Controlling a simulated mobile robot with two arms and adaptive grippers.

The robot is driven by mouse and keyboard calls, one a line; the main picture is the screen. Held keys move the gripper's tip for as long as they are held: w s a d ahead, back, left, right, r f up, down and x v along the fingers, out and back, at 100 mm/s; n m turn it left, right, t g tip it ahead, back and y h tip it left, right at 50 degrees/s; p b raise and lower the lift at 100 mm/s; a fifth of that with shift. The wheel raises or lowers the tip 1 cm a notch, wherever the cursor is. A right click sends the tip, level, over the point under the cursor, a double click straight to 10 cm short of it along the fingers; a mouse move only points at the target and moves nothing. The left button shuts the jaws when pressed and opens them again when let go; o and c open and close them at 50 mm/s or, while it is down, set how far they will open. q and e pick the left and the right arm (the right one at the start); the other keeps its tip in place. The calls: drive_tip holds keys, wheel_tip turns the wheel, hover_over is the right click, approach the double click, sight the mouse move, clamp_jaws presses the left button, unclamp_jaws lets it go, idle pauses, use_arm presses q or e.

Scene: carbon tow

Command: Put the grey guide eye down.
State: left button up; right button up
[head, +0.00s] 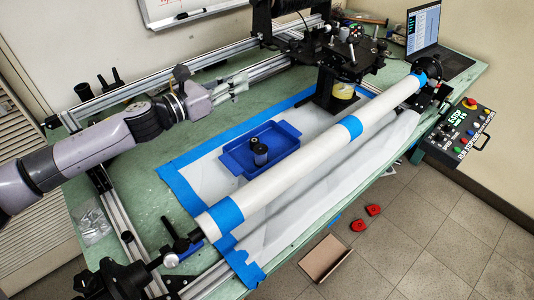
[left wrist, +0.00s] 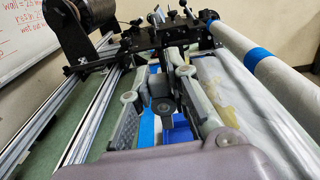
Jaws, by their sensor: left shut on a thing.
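My left gripper (head: 236,86) reaches in from the left, above the rear part of the green table. It is shut on a small grey thing, taken to be the grey guide eye (left wrist: 161,92), which shows between the fingers in the left wrist view. The fingers hide part of it, and in the head view it is too small to tell from the gripper. The gripper is behind and left of a blue tray (head: 232,161) that holds small dark cylindrical pieces (head: 260,153). My right gripper is not in view.
A long white tube (head: 310,150) with blue bands crosses the table in front of the tray. Aluminium rails (head: 130,95) run along the back. A black winding head (head: 340,60) stands at the right, near a laptop (head: 424,28). Bare green tabletop (head: 145,190) shows at left.

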use_arm(q)
drive_tip(key=shift+a+f+b, duration=0.15)
drive_tip(key=shift+f+b, duration=0.5)
drive_tip(key=shift+f, duration=9.3)
drive_tip(key=shift+f, duration=0.1)
drive_tip(key=o, duration=0.8)
drive_tip(key=shift+o, duration=0.2)
